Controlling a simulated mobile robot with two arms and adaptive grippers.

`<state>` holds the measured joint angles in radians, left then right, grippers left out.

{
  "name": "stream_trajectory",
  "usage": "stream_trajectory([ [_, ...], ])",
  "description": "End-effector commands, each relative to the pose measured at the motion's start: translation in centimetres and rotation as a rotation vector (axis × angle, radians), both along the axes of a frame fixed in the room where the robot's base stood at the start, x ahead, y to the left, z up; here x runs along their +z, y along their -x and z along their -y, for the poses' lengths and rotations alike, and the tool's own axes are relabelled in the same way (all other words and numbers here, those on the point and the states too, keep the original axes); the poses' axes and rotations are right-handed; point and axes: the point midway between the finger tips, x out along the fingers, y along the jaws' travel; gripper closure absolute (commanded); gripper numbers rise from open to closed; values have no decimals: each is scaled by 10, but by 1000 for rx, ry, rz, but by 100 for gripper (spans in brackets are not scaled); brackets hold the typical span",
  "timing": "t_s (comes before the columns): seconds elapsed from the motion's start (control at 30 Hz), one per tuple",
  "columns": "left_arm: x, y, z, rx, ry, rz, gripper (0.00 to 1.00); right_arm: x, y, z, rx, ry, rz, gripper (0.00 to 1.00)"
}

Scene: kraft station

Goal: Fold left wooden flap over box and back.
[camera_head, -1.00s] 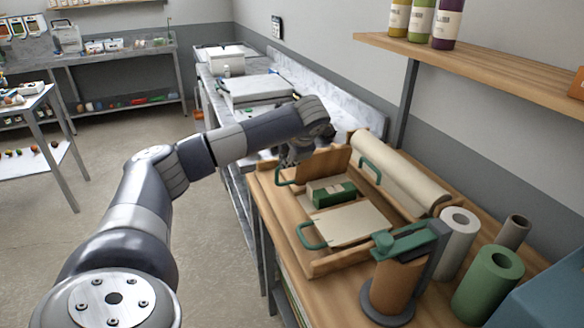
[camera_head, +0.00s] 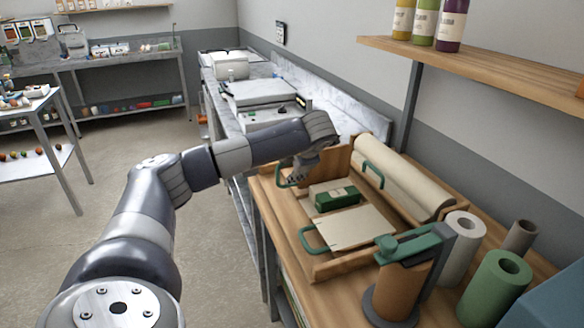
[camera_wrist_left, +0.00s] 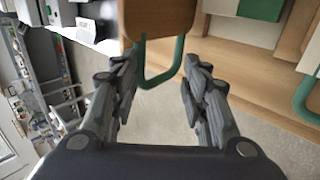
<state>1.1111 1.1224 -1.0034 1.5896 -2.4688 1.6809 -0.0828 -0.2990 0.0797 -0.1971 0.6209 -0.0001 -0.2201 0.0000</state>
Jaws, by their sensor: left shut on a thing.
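A small box (camera_head: 336,197) with green sides and a pale band sits inside a wooden folding frame on the bench. A green handle (camera_head: 281,177) shows at the frame's far left side; it hangs from a wooden flap (camera_wrist_left: 155,16) in the left wrist view. My left gripper (camera_head: 294,178) is at this handle. In the left wrist view the fingers of my left gripper (camera_wrist_left: 160,85) stand on either side of the green handle (camera_wrist_left: 178,60), shut on it. The arm and gripper partly hide the flap in the head view. My right gripper is not in view.
A pale sheet (camera_head: 343,227) lies at the near side of the frame by another green handle (camera_head: 306,238). A tape dispenser (camera_head: 402,275), a paper roll (camera_head: 405,175) and a green roll (camera_head: 493,287) crowd the right. A shelf (camera_head: 480,70) overhangs the bench.

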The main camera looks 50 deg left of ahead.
Motion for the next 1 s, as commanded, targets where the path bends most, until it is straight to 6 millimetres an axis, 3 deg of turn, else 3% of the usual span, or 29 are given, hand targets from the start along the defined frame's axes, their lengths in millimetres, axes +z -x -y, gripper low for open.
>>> stream_trajectory([
  [0.03,-9,3,5,-3,9,-19,68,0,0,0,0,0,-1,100],
  [1.0,9,27,66,-3,5,-6,68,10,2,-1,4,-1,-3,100],
])
